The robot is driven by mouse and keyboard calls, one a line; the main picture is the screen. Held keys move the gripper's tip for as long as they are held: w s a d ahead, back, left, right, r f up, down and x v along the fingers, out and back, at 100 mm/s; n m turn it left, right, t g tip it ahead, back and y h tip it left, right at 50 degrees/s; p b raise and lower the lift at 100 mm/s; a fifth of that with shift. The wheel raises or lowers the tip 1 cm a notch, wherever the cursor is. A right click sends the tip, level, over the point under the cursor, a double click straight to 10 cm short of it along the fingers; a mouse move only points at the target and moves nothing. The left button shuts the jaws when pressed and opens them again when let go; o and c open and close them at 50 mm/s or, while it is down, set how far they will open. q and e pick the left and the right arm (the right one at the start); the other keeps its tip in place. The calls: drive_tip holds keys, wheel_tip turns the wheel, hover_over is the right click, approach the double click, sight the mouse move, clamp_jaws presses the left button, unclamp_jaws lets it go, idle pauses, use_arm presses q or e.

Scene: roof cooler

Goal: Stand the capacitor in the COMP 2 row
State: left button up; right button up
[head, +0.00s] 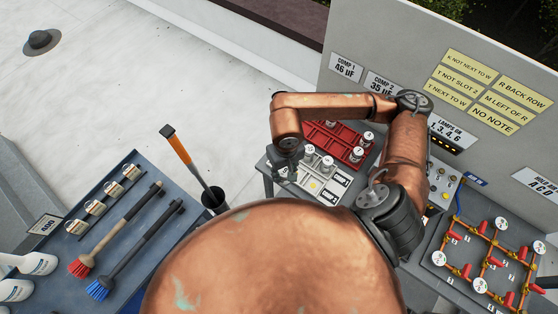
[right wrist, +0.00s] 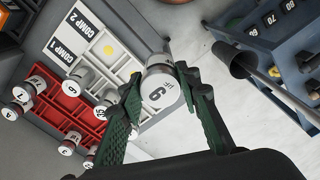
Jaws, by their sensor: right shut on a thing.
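My right gripper (right wrist: 165,95) is shut on a white cylindrical capacitor (right wrist: 160,92) marked with a single digit, 6 or 9, and a µF sign. It holds the capacitor beside the white rack (right wrist: 125,45), over the rack's edge. The rack carries the labels COMP 1 (right wrist: 62,50) and COMP 2 (right wrist: 80,20), and a yellow dot lies in it. A few white capacitors (right wrist: 79,78) stand in the rack. In the head view the right gripper (head: 286,170) is at the rack's left side; its fingertips and the held capacitor are hard to make out. My left gripper is not in view.
A red tray (right wrist: 70,106) with several capacitors adjoins the rack. Wall signs read COMP 1 46 µF (head: 345,68) and COMP 2 35 µF (head: 381,85). An orange-handled tool (head: 182,150) stands in a black cup (head: 215,199) left of the rack. A blue bench (head: 115,245) holds brushes.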

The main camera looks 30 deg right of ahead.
drive_tip(key=w+d+f+p, duration=0.1)
drive_tip(key=w+f+p, duration=0.1)
drive_tip(key=w+f, duration=0.2)
drive_tip(key=w+d+f+p, duration=0.2)
drive_tip(key=w+f, duration=0.2)
drive_tip(key=w+d+f+p, duration=0.1)
drive_tip(key=w+d+f, duration=0.1)
drive_tip(key=w+f, duration=0.2)
drive_tip(key=shift+w+f+p, duration=0.1)
drive_tip(key=shift+w+p, duration=0.15)
drive_tip(key=shift+p, duration=0.15)
drive_tip(key=shift+d+f, duration=0.1)
drive_tip(key=shift+f, duration=0.35)
drive_tip(key=shift+f, duration=0.1)
drive_tip(key=o, duration=1.2)
